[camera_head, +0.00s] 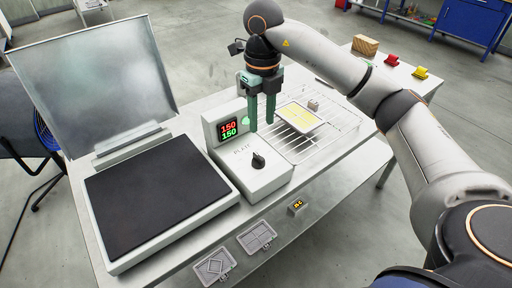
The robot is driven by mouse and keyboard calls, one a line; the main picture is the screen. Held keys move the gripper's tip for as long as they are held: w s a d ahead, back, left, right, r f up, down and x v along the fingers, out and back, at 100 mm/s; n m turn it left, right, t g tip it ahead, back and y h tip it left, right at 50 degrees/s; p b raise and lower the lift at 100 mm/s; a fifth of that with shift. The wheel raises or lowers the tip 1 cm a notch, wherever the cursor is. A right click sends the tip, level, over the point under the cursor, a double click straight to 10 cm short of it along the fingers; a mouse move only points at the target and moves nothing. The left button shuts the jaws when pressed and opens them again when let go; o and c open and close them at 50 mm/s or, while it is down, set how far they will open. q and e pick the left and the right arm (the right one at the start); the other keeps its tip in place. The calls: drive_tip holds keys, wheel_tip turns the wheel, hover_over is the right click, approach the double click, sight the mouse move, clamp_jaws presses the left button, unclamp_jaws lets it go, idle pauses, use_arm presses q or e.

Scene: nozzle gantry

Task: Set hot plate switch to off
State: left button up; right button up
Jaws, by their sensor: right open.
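The hot plate (155,192) lies on the table at the left, with a black top and a raised silvery lid (98,80) behind it. Its control box (258,180) stands to the right of the plate. A black knob switch (258,160) sits on the box's sloped face, by a label that seems to read PLATE. The display (228,130) shows 150 in red above 150 in green. My right gripper (262,126) is open and points down, behind and above the knob, beside the display, apart from the knob. My left gripper is not in view.
A wire rack (335,135) holds a tray with a yellow sheet (300,116).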

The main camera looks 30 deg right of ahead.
sight(261, 158)
wheel_tip(261, 158, down, 12)
drive_tip(key=shift+s+a+r, duration=0.1)
drive_tip(key=shift+s, duration=0.05)
idle(0.3)
clamp_jaws()
idle(0.5)
